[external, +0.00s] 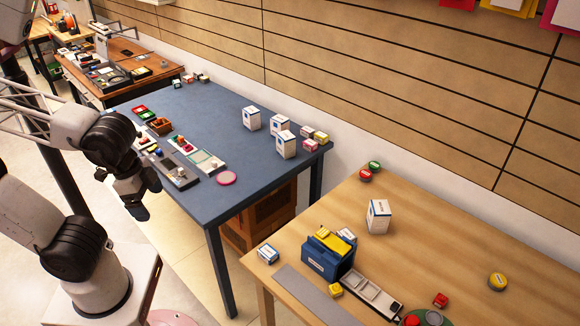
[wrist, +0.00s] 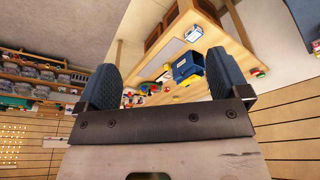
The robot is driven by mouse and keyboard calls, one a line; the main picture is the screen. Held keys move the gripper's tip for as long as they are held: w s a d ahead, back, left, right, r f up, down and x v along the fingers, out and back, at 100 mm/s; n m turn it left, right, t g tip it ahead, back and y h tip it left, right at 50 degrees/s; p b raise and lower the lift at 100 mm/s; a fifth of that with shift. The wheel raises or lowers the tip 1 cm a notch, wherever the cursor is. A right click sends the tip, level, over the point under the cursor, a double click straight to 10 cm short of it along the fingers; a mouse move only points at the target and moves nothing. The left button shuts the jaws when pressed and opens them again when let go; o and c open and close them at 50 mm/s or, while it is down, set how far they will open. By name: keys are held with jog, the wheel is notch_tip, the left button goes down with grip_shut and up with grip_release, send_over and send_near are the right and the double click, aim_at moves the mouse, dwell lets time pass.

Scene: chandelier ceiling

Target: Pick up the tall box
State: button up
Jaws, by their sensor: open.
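A tall white box with dark print (external: 378,217) stands upright on the wooden table, behind the blue bin. Three other upright white boxes stand on the blue-grey table: one at the back (external: 251,118), one in the middle (external: 279,125) and one in front (external: 285,144). My gripper (external: 138,200) hangs in the air at the left, near the left edge of the blue-grey table and apart from all the boxes. In the wrist view my gripper (wrist: 166,80) has its two dark fingers spread wide with nothing held. A white box (wrist: 195,33) shows beyond them; I cannot tell which one.
The wooden table (external: 450,220) also bears a blue bin (external: 328,256), a small white-blue box (external: 268,254), a grey tray (external: 372,296) and a yellow round tin (external: 498,281). The blue-grey table (external: 215,105) holds trays and a pink disc (external: 226,178). A floor gap separates the tables.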

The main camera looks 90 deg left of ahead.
jog(key=shift+w, duration=0.1)
jog(key=w+a+r+n+g, duration=0.1)
jog(key=w+a+n, duration=0.4)
jog(key=w+a, duration=0.45)
jog(key=w+a+r+n, duration=0.1)
jog(key=w+a+n, duration=0.5)
jog(key=w, duration=0.6)
jog(key=n+h, duration=0.1)
jog(key=n, duration=1.2)
send_over(286, 135)
jog(key=shift+g, duration=0.4)
jog(key=f, duration=2)
jog(key=shift+s+f, duration=0.2)
jog(key=shift+f, duration=0.15)
jog(key=shift+a+f, duration=0.2)
